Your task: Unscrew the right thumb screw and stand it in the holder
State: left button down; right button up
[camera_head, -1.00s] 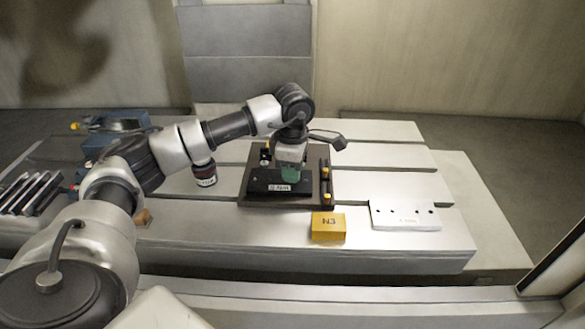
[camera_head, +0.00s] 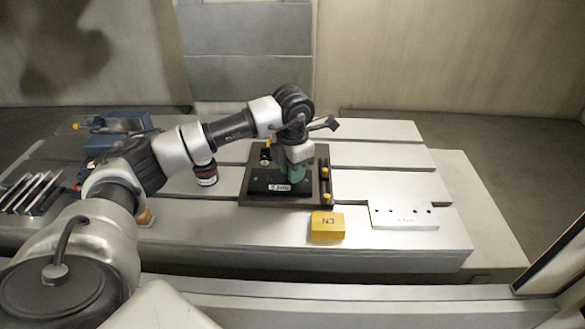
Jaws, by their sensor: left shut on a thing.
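A dark mould base (camera_head: 256,197) with a black block and a small white label (camera_head: 280,188) lies on the slotted machine table. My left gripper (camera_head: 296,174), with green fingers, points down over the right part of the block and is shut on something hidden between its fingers. That is where the right thumb screw would sit; I cannot see the screw itself. A small pale round part (camera_head: 265,161) shows to the left of the gripper on the block's far side. A white plate with several dark holes (camera_head: 404,217), apparently the holder, lies at the front right with its holes empty. My right gripper is out of view.
A yellow block marked N3 (camera_head: 327,226) stands just in front of the mould base. A dark rail with yellow parts (camera_head: 325,181) runs along the base's right side. Blue blocks (camera_head: 117,121) and several dark-and-silver bars (camera_head: 33,192) lie at the left. The table's back right is clear.

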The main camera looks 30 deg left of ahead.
pick_arm(q)
jog(key=shift+n+p, duration=0.35)
jog(key=shift+n, duration=1.65)
jog(key=c, duration=0.9)
grip_release()
jog(key=shift+o, duration=0.2)
